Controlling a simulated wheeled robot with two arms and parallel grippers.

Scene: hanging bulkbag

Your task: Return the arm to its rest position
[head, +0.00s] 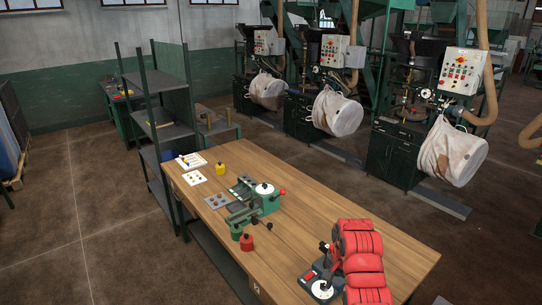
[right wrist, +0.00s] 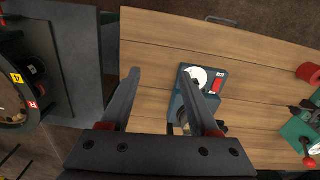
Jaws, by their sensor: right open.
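My right arm (head: 362,262), red, reaches in from the bottom edge over the near end of the wooden table in the head view. My right gripper (head: 329,252) is small and dark there, beside a tabletop device with a white disc and a red patch. In the right wrist view, the two dark fingers of the gripper (right wrist: 160,75) stand apart with nothing between their tips. The device (right wrist: 202,82) shows below and beyond the right finger, which partly hides it. My left arm and gripper are out of view.
The wooden table (head: 235,180) carries a green device (head: 262,200), red (head: 246,242) and yellow (head: 220,168) containers and white sheets (head: 192,160). A dark shelf rack (head: 160,130) stands at its far left. Three machines with white bulk bags (head: 452,152) stand behind.

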